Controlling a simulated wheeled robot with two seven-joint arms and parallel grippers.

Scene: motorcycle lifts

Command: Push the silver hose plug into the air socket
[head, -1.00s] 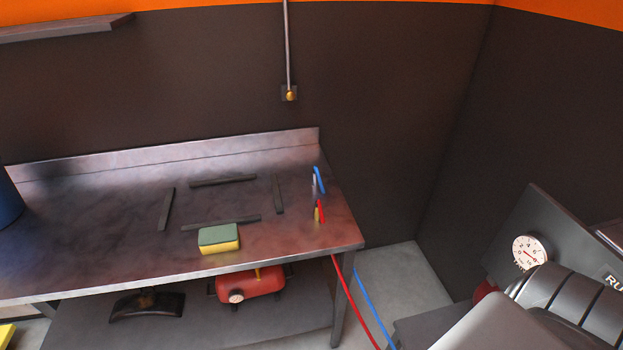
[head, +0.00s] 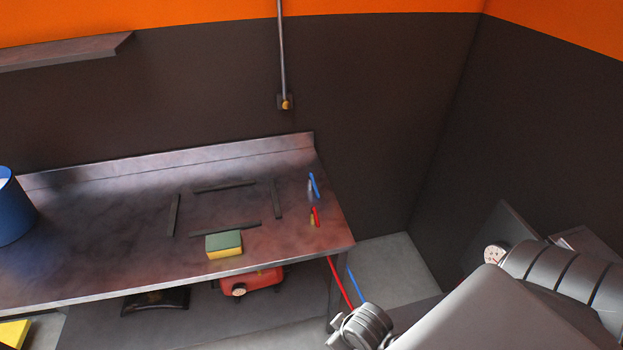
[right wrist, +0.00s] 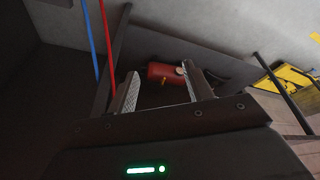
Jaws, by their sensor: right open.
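The air socket (head: 285,104) is a brass-coloured fitting on a small dark wall plate at the foot of a thin vertical pipe. A silver plug (head: 309,187) shows small beside the blue hose end (head: 315,184) at the bench's right end. Below it the red hose end (head: 315,214) has a yellowish fitting. My right gripper (head: 335,332) is low in front of the bench, well below and apart from the plug and socket. In the right wrist view my right gripper (right wrist: 162,90) is open and empty. My left gripper is out of view.
The metal bench (head: 100,240) carries a green and yellow sponge (head: 225,244), dark strips and a blue bin (head: 12,210). A red tank (head: 262,280) lies beneath. Red (right wrist: 107,35) and blue hoses (right wrist: 89,40) hang left of my right gripper.

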